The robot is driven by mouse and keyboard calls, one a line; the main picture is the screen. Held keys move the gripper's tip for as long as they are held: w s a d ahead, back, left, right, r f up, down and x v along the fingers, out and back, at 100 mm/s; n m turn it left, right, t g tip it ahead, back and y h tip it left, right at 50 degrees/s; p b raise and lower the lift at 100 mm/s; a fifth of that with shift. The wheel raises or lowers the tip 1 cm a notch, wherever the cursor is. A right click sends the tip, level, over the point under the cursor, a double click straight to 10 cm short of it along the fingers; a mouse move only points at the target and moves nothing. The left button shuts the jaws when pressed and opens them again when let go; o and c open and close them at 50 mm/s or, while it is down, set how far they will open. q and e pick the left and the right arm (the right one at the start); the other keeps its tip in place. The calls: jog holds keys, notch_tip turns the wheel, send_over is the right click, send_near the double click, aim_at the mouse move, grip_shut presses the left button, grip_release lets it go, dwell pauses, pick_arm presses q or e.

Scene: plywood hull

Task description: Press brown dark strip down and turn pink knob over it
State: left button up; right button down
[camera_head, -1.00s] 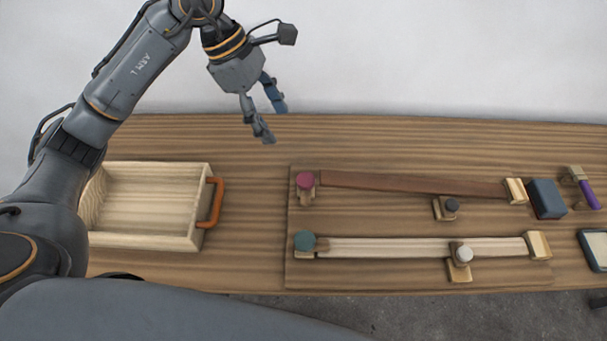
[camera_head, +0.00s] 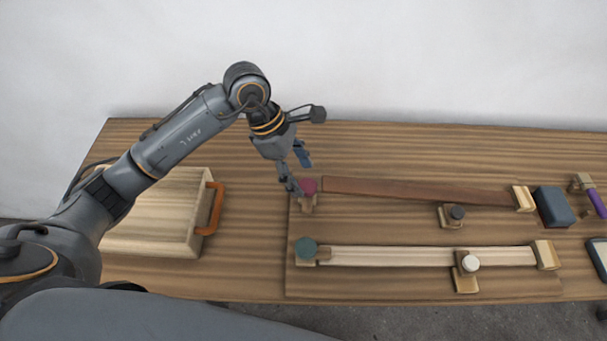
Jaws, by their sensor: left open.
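The dark brown strip (camera_head: 420,191) lies along the far side of a wooden board, its right end at a pale block (camera_head: 523,199). Its left end is beside the pink knob (camera_head: 308,186) and looks slightly raised. The pink knob sits on a small wooden block, and its wooden tab does not appear to lie over the strip. My left gripper (camera_head: 298,176) is open and empty, its fingers just above and left of the pink knob, partly in front of it. I cannot tell whether it touches the knob. My right gripper is out of view.
A pale strip (camera_head: 400,257) with a green knob (camera_head: 306,248) and a white knob (camera_head: 469,264) lies nearer. A black knob (camera_head: 457,213) sits between the strips. A wooden box (camera_head: 160,235) with an orange handle (camera_head: 214,210) stands left, a dark blue block (camera_head: 554,207) right.

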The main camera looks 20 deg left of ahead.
pick_arm(q)
jog(key=shift+x, duration=1.25)
jog(key=c, duration=1.2)
jog(key=shift+o, duration=0.2)
jog(key=shift+f+n+b, duration=0.1)
jog(key=shift+n+b, duration=0.35)
jog(key=shift+n, duration=0.05)
jog(key=shift+n+t+b, duration=0.5)
jog(key=shift+n+b, duration=0.05)
jog(key=shift+n, duration=0.35)
jog(key=o, duration=1.2)
jog(key=shift+s, duration=0.1)
jog(key=shift+c, duration=0.2)
jog(key=v, duration=1.2)
